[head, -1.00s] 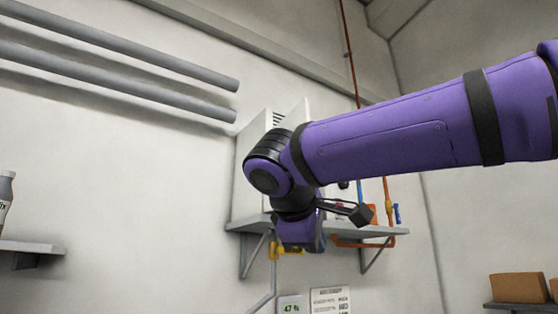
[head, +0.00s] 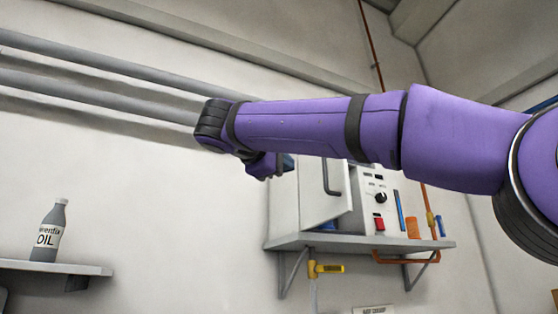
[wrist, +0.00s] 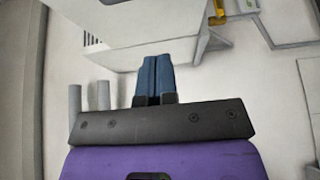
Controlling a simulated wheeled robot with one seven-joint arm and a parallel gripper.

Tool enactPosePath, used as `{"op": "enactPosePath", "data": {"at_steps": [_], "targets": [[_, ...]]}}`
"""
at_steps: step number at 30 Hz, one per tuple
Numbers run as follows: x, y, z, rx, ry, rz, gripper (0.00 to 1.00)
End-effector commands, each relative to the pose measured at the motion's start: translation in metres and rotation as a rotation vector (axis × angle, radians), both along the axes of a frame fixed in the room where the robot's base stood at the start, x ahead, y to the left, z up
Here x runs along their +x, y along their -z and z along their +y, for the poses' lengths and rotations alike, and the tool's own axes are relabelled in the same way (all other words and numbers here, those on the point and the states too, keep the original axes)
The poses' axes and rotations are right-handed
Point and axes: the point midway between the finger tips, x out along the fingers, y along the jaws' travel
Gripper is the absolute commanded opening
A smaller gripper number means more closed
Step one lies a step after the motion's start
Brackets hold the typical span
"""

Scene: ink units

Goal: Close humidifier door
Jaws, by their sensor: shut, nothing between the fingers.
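The humidifier is a white cabinet (head: 283,208) on a wall shelf in the head view, partly hidden behind my arm. In the wrist view, my gripper's blue fingers (wrist: 153,62) are together and empty, below a white panel of the humidifier (wrist: 140,25).
The grey shelf (head: 350,242) carries the cabinet, with a yellow valve (head: 325,268) below it. An orange pipe (head: 431,218) runs at the right. Grey wall pipes (head: 100,88) pass behind my wrist. An oil bottle (head: 49,232) stands on a left shelf.

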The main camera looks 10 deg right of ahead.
Motion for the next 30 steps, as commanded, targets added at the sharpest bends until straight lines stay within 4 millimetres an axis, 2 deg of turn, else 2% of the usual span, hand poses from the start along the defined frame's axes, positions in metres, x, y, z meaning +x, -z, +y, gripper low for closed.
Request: {"op": "enactPosePath", "data": {"at_steps": [8,15,21,30], "targets": [[0.036,0.001,-0.039,0.000,0.003,0.000,0.00],[0.035,0.001,-0.069,0.000,0.000,0.000,0.00],[0.036,0.001,-0.078,-0.001,0.000,0.001,0.00],[0.035,0.001,-0.079,0.000,-0.001,0.000,0.00]]}}
